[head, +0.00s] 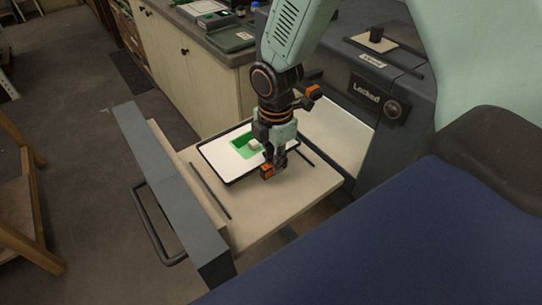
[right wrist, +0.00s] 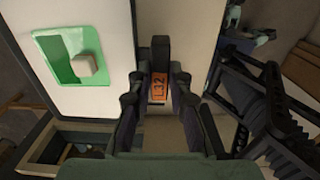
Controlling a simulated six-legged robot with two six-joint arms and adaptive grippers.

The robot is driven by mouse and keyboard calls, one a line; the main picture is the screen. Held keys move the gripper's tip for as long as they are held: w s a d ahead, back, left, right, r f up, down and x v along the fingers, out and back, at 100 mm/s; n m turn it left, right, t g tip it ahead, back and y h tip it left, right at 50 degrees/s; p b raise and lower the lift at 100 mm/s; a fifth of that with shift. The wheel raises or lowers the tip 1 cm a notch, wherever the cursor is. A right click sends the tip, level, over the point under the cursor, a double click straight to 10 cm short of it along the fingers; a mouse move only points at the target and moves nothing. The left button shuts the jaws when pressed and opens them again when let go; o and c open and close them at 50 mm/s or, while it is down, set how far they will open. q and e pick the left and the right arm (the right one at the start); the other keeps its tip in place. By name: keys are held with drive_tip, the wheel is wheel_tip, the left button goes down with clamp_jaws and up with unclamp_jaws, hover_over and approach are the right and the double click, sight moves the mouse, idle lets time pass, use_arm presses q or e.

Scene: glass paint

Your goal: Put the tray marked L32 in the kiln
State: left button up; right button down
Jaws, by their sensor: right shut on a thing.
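The tray (head: 218,169) is a dark-rimmed tray with a white sheet, a green square and a small pale block on it. It lies on, or just over, the pale bed of the kiln's pulled-out drawer (head: 262,222). My right gripper (head: 268,168) is shut on the tray's near edge, at an orange tag (right wrist: 159,86) that reads "32"; its first character is unclear. The right wrist view also shows the tray's white surface (right wrist: 105,125) and green square (right wrist: 55,58). The dark kiln (head: 352,65) stands behind, with a "Locked" sign. My left gripper is not in view.
The drawer's grey front (head: 175,190) has a dark bar handle (head: 152,232). Dark rods lie on the bed beside the tray. A cabinet (head: 185,65) with a dark counter stands at the back. A wooden frame (head: 22,215) is at the left; the floor between is clear.

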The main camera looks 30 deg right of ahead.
drive_tip(key=shift+s+d+f, duration=0.15)
drive_tip(key=shift+f, duration=0.15)
drive_tip(key=shift+s+f+b, duration=0.15)
drive_tip(key=shift+s+b, duration=0.15)
drive_tip(key=shift+b, duration=0.25)
drive_tip(key=shift+s+a+f+b, duration=0.3)
drive_tip(key=shift+s+f+b, duration=0.15)
drive_tip(key=shift+b, duration=0.35)
drive_tip(key=f+b, duration=0.1)
drive_tip(key=w+f+b, duration=0.1)
drive_tip(key=f, duration=0.1)
drive_tip(key=shift+w+d+f, duration=0.2)
drive_tip(key=shift+f, duration=0.25)
drive_tip(key=shift+s+b, duration=0.3)
drive_tip(key=shift+s+a, duration=0.15)
drive_tip(key=shift+a, duration=0.05)
drive_tip(key=shift+w+d+f, duration=0.1)
drive_tip(key=shift+w+f, duration=0.1)
drive_tip(key=shift+w, duration=0.2)
drive_tip(key=shift+s+r, duration=0.2)
drive_tip(key=shift+s, duration=0.15)
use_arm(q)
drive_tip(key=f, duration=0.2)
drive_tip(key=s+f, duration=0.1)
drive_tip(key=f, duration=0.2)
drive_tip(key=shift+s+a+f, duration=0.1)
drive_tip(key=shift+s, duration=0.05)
